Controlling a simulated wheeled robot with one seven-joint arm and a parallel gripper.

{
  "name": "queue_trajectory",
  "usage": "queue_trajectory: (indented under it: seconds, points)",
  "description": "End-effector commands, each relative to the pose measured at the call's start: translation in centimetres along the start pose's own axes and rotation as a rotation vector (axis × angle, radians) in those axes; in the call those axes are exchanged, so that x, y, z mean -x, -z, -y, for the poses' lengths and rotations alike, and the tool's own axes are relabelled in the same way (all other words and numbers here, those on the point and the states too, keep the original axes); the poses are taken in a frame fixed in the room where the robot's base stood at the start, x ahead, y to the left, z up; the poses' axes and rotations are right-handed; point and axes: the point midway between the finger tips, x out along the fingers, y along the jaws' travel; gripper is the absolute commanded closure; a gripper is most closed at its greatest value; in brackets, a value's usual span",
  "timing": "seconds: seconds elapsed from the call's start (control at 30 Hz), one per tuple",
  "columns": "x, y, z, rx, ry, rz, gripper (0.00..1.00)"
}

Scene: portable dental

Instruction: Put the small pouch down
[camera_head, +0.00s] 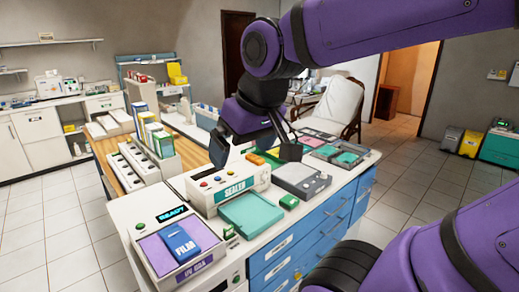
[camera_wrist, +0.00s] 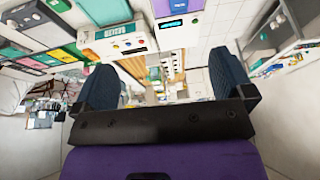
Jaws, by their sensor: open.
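My gripper (camera_head: 256,150) is open above the back of the white sealer (camera_head: 228,190). In the wrist view my gripper (camera_wrist: 166,85) has its two dark fingers spread wide with nothing held between them. No item is clearly recognisable as the small pouch. A blue packet marked FILM (camera_head: 181,242) lies on the purple top of the white UV box (camera_head: 150,258) at the front left. A small orange item (camera_head: 255,159) sits at the sealer's top, close below the fingers. A small green item (camera_head: 289,202) lies right of the sealer's teal plate (camera_head: 250,213).
A grey box (camera_head: 302,181) and coloured trays (camera_head: 348,156) fill the right of the blue-drawer cabinet (camera_head: 305,240). Racks with bottles and boxes (camera_head: 150,135) stand behind left. The tiled floor (camera_head: 50,225) at left is clear.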

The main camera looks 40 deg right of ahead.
Motion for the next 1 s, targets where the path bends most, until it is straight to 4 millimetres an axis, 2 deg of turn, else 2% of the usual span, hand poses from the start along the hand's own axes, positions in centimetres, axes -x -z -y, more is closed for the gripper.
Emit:
queue_trajectory:
  seconds: [0.1, 0.23, 0.67, 0.93, 1.0]
  points:
    - [1.3, -1.9, -0.2, 0.001, -0.015, -0.034, 0.01]
    - [1.9, -3.0, -0.4, 0.002, -0.024, -0.052, 0.01]
    - [2.0, -3.4, -0.4, 0.003, -0.026, -0.056, 0.01]
    - [2.0, -3.3, -0.4, 0.003, -0.026, -0.056, 0.63]
    - [2.0, -3.3, -0.4, -0.002, -0.025, -0.053, 0.64]
